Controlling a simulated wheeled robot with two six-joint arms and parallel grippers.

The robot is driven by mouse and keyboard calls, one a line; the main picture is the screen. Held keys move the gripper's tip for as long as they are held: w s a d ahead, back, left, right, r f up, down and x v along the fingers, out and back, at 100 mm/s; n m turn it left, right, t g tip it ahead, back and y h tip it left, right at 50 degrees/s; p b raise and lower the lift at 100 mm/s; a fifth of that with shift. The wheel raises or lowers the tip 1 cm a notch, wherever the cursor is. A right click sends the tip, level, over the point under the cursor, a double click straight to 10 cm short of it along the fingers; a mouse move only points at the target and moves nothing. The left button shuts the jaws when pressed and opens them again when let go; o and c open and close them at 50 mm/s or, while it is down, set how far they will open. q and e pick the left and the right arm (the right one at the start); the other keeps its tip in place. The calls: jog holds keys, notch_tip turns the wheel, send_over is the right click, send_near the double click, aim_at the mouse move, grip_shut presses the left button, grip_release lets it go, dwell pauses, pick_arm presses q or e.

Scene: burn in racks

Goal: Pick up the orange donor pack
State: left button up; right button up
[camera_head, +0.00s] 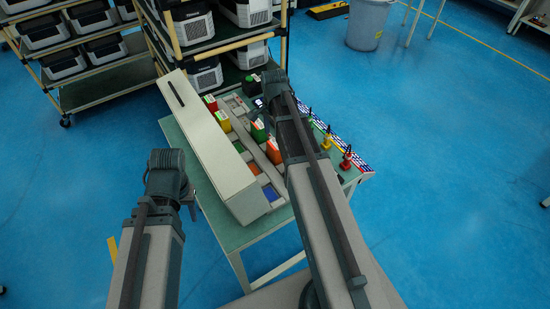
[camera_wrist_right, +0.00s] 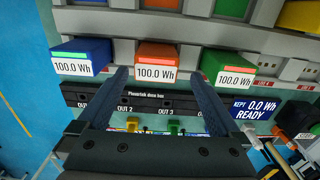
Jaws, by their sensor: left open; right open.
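The orange donor pack (camera_wrist_right: 157,54) sits in the bench's slotted rack, its label reading 100.0 Wh; in the head view it (camera_head: 273,152) shows beside my right arm. My right gripper (camera_wrist_right: 160,78) is open and empty. In the right wrist view its fingers appear on either side of the orange pack's lower edge, with gaps; I cannot tell how far above it they are. In the head view my right arm hides part of the rack and the fingertips are unclear. My left gripper (camera_head: 189,205) is open and empty, left of the bench.
A blue pack (camera_wrist_right: 82,57) and a green pack (camera_wrist_right: 228,68) flank the orange one. A black panel (camera_wrist_right: 140,100) with OUT labels lies below them. A long pale housing (camera_head: 212,145) runs along the bench's left side. Shelving with crates stands behind.

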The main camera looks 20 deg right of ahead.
aim_at(275, 151)
pick_arm(q)
jog(key=shift+f+b, duration=0.65)
jog(key=shift+f, duration=0.55)
pick_arm(e)
jog(key=shift+f, duration=1.25)
jog(key=f+b, duration=0.5)
jog(key=shift+s+f, duration=0.15)
jog(key=shift+s, duration=0.1)
pick_arm(q)
notch_tip(275, 151, down, 5)
jog(key=shift+f, duration=0.1)
pick_arm(e)
grip_shut()
